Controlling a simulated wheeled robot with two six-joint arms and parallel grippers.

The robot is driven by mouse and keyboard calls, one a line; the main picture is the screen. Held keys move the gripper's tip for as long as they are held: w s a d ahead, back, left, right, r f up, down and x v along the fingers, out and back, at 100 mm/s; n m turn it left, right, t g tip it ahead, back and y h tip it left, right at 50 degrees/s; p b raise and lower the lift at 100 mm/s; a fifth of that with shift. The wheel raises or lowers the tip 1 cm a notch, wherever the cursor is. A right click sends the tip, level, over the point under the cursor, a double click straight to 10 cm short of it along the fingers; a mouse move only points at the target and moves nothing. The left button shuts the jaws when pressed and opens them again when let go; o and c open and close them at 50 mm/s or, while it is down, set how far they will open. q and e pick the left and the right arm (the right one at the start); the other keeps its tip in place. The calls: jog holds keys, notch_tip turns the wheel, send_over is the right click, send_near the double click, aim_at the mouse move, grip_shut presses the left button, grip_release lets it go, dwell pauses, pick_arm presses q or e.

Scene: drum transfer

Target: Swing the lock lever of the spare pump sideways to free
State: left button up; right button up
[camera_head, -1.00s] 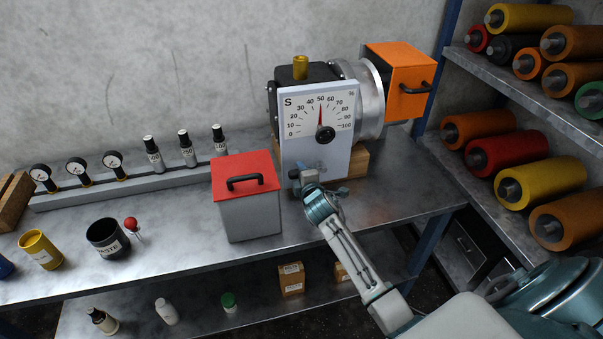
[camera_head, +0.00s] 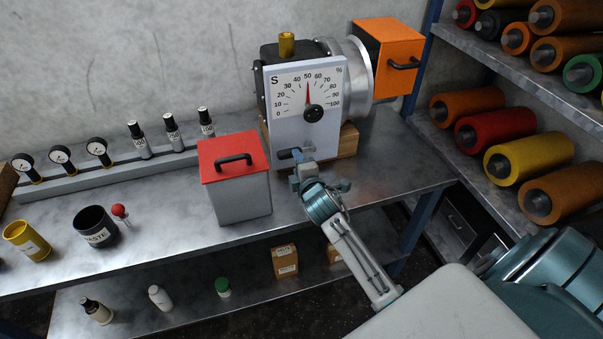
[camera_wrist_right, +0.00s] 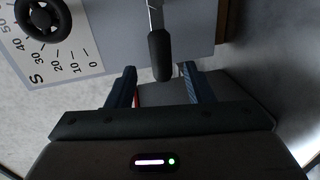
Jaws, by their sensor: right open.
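The spare pump (camera_head: 277,126) stands at the back of the bench, with a pale front plate carrying an S dial, its red needle near 50. Its lock lever shows in the right wrist view (camera_wrist_right: 159,54) as a thin metal rod with a black grip. My right gripper (camera_head: 313,168) is in front of the plate's lower part. In the right wrist view its open fingers (camera_wrist_right: 157,80) stand either side of the end of the black grip, with gaps on both sides. In the head view the lever is small and partly hidden by the gripper. My left gripper is out of view.
A grey box with a red lid (camera_head: 240,196) stands close left of the gripper. An orange box (camera_head: 389,58) sits at the pump's right end. A rack of rollers (camera_head: 530,158) is at the right. Gauges and small bottles line the back left.

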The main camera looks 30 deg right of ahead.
jog(key=v, duration=0.3)
jog(key=shift+s, duration=0.2)
dwell(0.3)
